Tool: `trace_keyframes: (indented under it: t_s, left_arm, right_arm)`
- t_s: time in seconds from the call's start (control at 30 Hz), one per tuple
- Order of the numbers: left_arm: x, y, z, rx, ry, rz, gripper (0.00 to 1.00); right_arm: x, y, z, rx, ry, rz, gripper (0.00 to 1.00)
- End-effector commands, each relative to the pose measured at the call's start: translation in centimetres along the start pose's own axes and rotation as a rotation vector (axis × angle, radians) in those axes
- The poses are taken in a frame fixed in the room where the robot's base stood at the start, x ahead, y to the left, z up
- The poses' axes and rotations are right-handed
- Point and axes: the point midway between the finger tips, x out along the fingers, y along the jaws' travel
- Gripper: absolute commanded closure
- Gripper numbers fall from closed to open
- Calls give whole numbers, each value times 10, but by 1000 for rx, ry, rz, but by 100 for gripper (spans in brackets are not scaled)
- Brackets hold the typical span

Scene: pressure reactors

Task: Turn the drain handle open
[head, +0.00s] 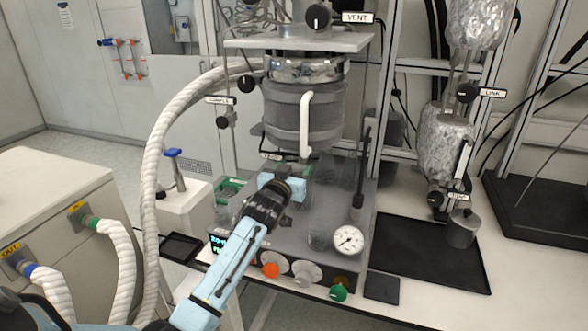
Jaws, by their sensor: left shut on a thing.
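The steel reactor vessel (303,105) hangs under a grey top plate in the middle of the head view. My left gripper (283,184), pale blue and black, reaches up from the lower left to just below the vessel. It is shut at the bottom outlet, where the drain handle is. The gripper hides the handle, so its angle cannot be told. A small, unreadable label (270,156) shows just above the gripper. My right gripper is out of view.
A white pipe (307,125) runs down the vessel's front. A thick white hose (155,175) arches at left. A gauge (348,240), glassware and coloured knobs (271,270) sit around the base. A black tray (425,260) and second vessel (446,145) are at right.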

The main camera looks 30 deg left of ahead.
Motion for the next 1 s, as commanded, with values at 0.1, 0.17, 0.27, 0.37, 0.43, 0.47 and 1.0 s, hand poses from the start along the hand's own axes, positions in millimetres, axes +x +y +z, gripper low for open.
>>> trace_keyframes:
  t_s: [0.1,0.17,0.27,0.37,0.43,0.47,1.0]
  left_arm:
    - [0,0,0,-26,-1,0,65]
    - [0,0,0,-47,-2,0,65]
    - [0,0,-1,-98,-2,0,65]
    - [0,0,-1,-169,-1,0,65]
    - [0,-1,-1,-226,-2,-1,65]
    - [0,-1,-1,-252,-2,-1,65]
    - [0,-3,0,-765,-1,-1,65]
  right_arm:
    - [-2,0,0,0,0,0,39]
    - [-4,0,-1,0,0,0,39]
    - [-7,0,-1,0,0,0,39]
    - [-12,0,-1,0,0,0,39]
    - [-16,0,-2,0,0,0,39]
    - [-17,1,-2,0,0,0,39]
    - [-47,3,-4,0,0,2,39]
